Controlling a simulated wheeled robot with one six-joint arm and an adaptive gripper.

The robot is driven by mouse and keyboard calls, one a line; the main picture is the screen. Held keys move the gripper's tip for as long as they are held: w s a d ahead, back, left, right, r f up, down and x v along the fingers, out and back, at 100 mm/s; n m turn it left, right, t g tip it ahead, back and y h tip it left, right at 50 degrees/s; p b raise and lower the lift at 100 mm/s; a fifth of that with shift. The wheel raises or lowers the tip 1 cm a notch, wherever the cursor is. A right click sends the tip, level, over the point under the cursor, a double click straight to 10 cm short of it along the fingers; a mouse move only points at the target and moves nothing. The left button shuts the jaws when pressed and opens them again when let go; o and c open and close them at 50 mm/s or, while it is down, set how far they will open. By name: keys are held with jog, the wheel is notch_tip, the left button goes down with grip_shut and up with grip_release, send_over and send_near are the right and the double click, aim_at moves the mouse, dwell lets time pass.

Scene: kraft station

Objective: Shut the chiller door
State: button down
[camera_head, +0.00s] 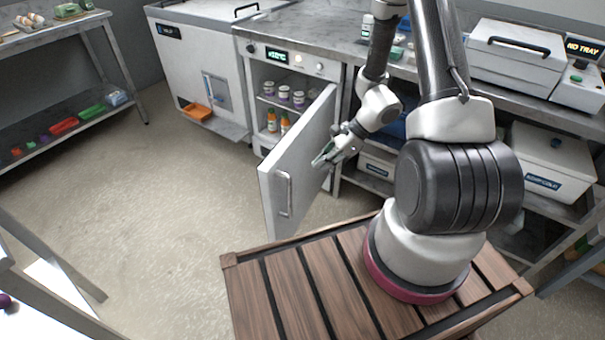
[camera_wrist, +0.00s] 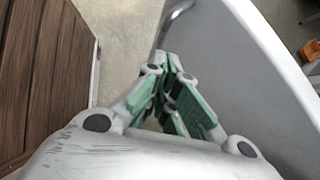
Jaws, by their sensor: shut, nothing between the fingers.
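The chiller (camera_head: 292,72) is under the counter, and its white door (camera_head: 300,160) stands wide open, swung out toward me. A metal bar handle (camera_head: 284,194) is on the door's outer face, near its free edge; part of it shows in the wrist view (camera_wrist: 174,18). My gripper (camera_head: 322,160) is shut and empty. In the head view it overlaps the door's edge from the right. In the wrist view the gripper (camera_wrist: 172,62) is close beside the pale door panel (camera_wrist: 235,70); I cannot tell if they touch.
Jars (camera_head: 284,94) and orange-capped bottles (camera_head: 272,121) stand inside the chiller. A white chest unit (camera_head: 195,60) is to its left, with an orange tray (camera_head: 197,111) low at its front. White bins (camera_head: 550,160) sit under the counter at right. The floor (camera_head: 170,200) left of the door is clear.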

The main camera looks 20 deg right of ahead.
jog(key=w+a+f, duration=0.1)
jog(key=a+f, duration=0.2)
jog(key=a, duration=0.3)
jog(key=shift+f, duration=0.25)
jog(key=shift+w, duration=0.1)
